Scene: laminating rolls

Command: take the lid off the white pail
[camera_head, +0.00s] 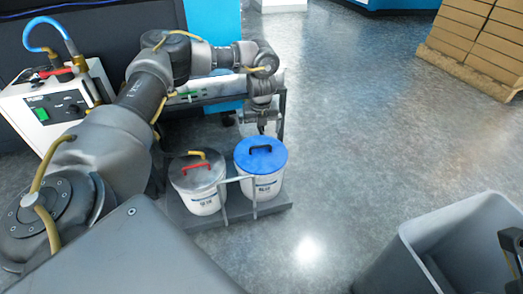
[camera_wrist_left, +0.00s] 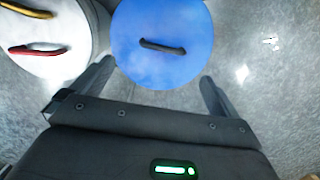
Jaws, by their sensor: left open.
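Two white pails stand side by side on a dark low platform. The right pail (camera_head: 262,187) has a blue lid (camera_head: 260,155) with a black bar handle (camera_head: 261,148). The left pail (camera_head: 203,200) has a pale grey lid (camera_head: 187,178) with a red and a yellow handle. My left gripper (camera_head: 262,129) points down just behind the blue lid. In the left wrist view its open, empty fingers (camera_wrist_left: 157,76) straddle the near edge of the blue lid (camera_wrist_left: 180,65), with the handle (camera_wrist_left: 162,47) beyond the fingertips. Part of my right gripper (camera_head: 512,252) shows at the right edge; its jaws are unclear.
A metal bracket (camera_head: 223,205) stands at the pails' front. A white machine (camera_head: 55,105) with hoses is at the left. A grey bin (camera_head: 435,240) stands at the lower right and stacked cartons (camera_head: 480,35) at the upper right. The floor between is clear.

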